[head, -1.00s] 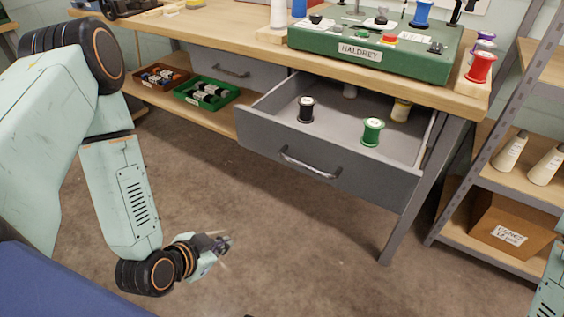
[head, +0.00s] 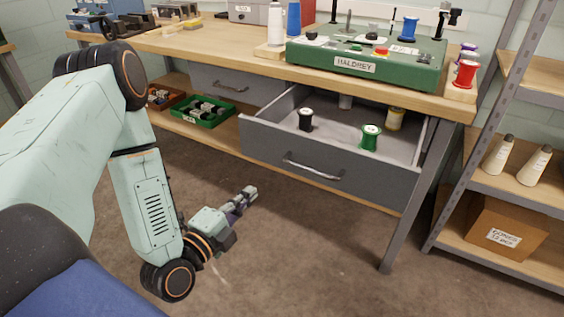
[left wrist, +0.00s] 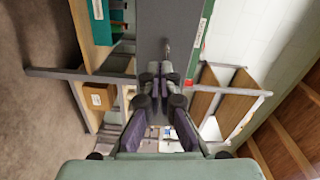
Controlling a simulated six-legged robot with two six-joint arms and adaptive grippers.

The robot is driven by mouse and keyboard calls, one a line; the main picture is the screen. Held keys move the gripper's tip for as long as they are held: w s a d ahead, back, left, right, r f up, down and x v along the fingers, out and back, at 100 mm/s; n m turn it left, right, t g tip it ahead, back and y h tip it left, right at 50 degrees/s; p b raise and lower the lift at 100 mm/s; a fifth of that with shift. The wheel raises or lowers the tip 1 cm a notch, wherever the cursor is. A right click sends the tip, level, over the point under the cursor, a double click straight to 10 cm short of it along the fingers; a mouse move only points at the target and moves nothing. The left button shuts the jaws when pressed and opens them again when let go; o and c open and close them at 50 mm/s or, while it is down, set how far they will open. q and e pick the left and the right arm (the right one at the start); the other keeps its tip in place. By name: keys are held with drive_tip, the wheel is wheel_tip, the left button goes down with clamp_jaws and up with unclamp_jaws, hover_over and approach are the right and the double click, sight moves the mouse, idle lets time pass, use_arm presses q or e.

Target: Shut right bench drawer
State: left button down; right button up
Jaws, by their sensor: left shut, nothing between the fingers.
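The right bench drawer (head: 375,184) stands pulled out below the bench top, its grey front facing me with a metal handle (head: 313,168). Inside it stand a black spool (head: 305,119), a green spool (head: 370,138), a yellowish spool (head: 394,119) and a pale one partly hidden at the back. My left gripper (head: 250,192) is shut and empty, in front of the drawer and lower left of the handle, apart from it. In the left wrist view my fingertips (left wrist: 161,69) point toward the grey drawer front (left wrist: 160,18) and its handle (left wrist: 167,48). My right gripper is out of view.
A green machine (head: 365,68) and spools stand on the bench top (head: 190,47). The other drawer (head: 225,82) looks shut above a low shelf with a green bin (head: 205,112). A metal rack (head: 480,130) stands right of the bench. The floor before the drawer is clear.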

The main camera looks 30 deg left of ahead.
use_arm(q)
drive_tip(key=m+b, duration=0.1)
drive_tip(key=b, duration=0.5)
approach(284, 153)
drive_tip(key=w, duration=0.5)
drive_tip(key=shift+w+d+f, duration=0.15)
drive_tip(key=shift+d+f, duration=0.05)
drive_tip(key=shift+d, duration=0.05)
drive_tip(key=shift+w, duration=0.75)
drive_tip(key=shift+w, duration=0.1)
